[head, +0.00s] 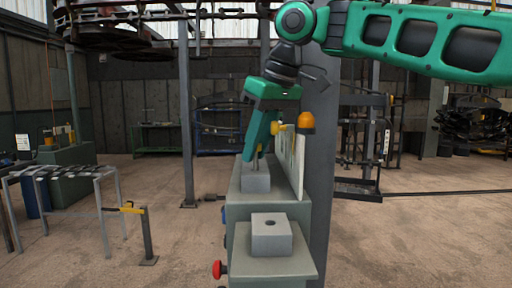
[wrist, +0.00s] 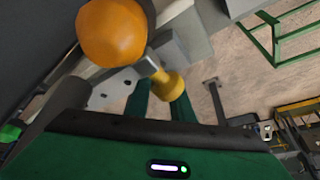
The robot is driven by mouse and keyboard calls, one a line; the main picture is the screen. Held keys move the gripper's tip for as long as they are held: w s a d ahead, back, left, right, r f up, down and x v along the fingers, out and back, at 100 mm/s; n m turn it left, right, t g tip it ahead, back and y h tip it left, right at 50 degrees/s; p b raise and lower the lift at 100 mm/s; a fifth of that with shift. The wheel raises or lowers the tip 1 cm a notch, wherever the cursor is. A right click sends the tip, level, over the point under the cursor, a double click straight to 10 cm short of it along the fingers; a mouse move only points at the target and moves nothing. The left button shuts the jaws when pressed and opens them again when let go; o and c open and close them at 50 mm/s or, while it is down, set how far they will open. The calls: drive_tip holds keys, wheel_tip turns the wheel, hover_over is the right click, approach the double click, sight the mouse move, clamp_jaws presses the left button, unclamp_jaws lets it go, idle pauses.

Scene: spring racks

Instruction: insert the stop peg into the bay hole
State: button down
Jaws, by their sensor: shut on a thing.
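My gripper (head: 251,156) points down over the rear grey block (head: 256,183), its green fingers tilted. It is shut on the stop peg (head: 258,157), of which only a thin, pale part shows by the fingertips. The peg's lower end is close to the block's top; I cannot tell whether it is in a hole there. A front grey block (head: 264,243) has an open, dark round hole (head: 270,223) in its top. In the wrist view, a yellow knob (wrist: 171,86) covers part of the green fingers, and the fingertips and peg are not clear.
An orange dome lamp (head: 306,122) stands close right of the fingers; it looms large in the wrist view (wrist: 112,32). A pale upright panel (head: 291,160) borders the rear block. A red knob (head: 218,269) sticks out at the stand's left. A post (head: 147,235) stands farther left.

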drive_tip(key=shift+f, duration=0.6)
drive_tip(key=c, duration=1.5)
unclamp_jaws()
drive_tip(key=shift+o, duration=0.2)
drive_tip(key=shift+d+r, duration=0.1)
drive_tip(key=shift+r, duration=0.05)
drive_tip(key=shift+v, duration=1.2)
drive_tip(key=shift+s+r, duration=0.1)
drive_tip(key=shift+r, duration=0.35)
drive_tip(key=shift+v, duration=3.55)
